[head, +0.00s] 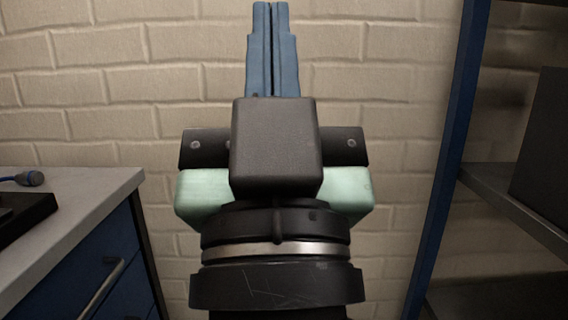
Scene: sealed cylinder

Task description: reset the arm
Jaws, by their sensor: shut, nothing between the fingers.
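My gripper (270,8) is in the middle of the head view, with its blue fingers pointing up. The two fingers lie side by side against each other, shut, with nothing held. The pale green and black gripper body and my dark wrist fill the lower middle. A brick wall shows behind the gripper, and the gripper appears clear of everything around it.
A grey-topped counter (70,205) with blue drawers stands at the left, with a dark object (22,215) and a blue-and-black tool end (30,179) on it. A blue-framed shelf unit (447,190) with dark shelves stands at the right.

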